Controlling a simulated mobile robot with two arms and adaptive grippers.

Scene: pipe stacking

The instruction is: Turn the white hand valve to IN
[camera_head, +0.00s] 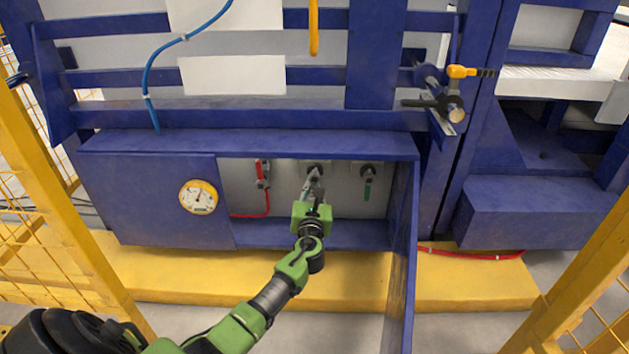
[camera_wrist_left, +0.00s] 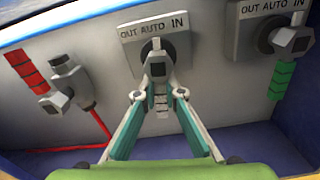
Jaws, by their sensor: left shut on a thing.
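The white hand valve (camera_wrist_left: 160,74) is on the back wall of the blue cabinet, under a plate (camera_wrist_left: 130,35) marked OUT, AUTO and IN. Its white handle hangs down, with the lower end showing between my fingers. In the head view, the valve's dark hub (camera_head: 317,168) shows just above the gripper, and the handle is mostly hidden. My left gripper (camera_head: 313,184) reaches into the cabinet. In the left wrist view, the left gripper's fingertips (camera_wrist_left: 159,96) are closed on the handle from both sides. My right gripper is in neither view.
A red-handled valve (camera_head: 262,172) with a red hose is to the left, and a green-handled valve (camera_head: 367,184) to the right. A gauge (camera_head: 198,197) is on the cabinet's left panel. The open blue door (camera_head: 402,260) stands right of my arm. Yellow fences flank both sides.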

